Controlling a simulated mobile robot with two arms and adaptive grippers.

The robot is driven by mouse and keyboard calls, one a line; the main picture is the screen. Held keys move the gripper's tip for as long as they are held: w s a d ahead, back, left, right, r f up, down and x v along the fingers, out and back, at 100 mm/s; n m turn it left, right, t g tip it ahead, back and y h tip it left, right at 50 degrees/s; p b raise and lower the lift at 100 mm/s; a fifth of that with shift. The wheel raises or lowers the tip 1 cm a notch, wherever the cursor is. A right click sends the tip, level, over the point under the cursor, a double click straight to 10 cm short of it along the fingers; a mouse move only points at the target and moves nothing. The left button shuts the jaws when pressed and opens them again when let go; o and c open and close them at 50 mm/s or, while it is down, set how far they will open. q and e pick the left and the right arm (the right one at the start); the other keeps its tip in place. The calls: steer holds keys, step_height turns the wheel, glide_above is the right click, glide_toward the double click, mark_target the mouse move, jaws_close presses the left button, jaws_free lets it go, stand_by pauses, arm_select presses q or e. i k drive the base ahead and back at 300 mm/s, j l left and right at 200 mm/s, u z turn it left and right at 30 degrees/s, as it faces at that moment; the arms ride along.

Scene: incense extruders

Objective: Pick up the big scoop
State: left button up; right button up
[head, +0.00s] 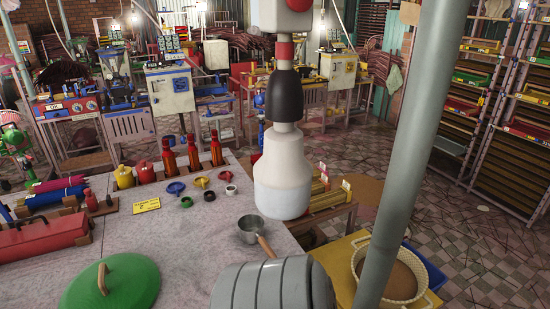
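The big scoop appears to be the metal, pan-like scoop (252,230) with a wooden handle, lying near the right edge of the pale table (185,238). Its round bowl is on the left and its handle points down and right in the head view. The handle's lower end runs close to a ribbed grey cylinder in the foreground. A large white and black jointed part hangs just behind and right of the scoop; it seems to be part of my arm. No gripper fingers show, so neither gripper can be placed relative to the scoop.
A green round lid (125,285) and a red toolbox (40,238) lie at the table's left. A ribbed grey cylinder (272,287) fills the front. A basket (400,277) sits right, beside a grey pole (412,150).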

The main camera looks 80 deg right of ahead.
mark_target(251, 227)
steer(key=z, duration=1.85)
steer(key=l+z, duration=0.15)
steer(key=z, duration=0.25)
steer(key=l+z, duration=0.15)
steer(key=z, duration=0.25)
steer(key=i+l+z, duration=0.1)
steer(key=z, duration=0.3)
steer(key=i+l+z, duration=0.1)
steer(key=z, duration=0.3)
steer(key=l+u, duration=0.15)
steer(key=u, duration=1.15)
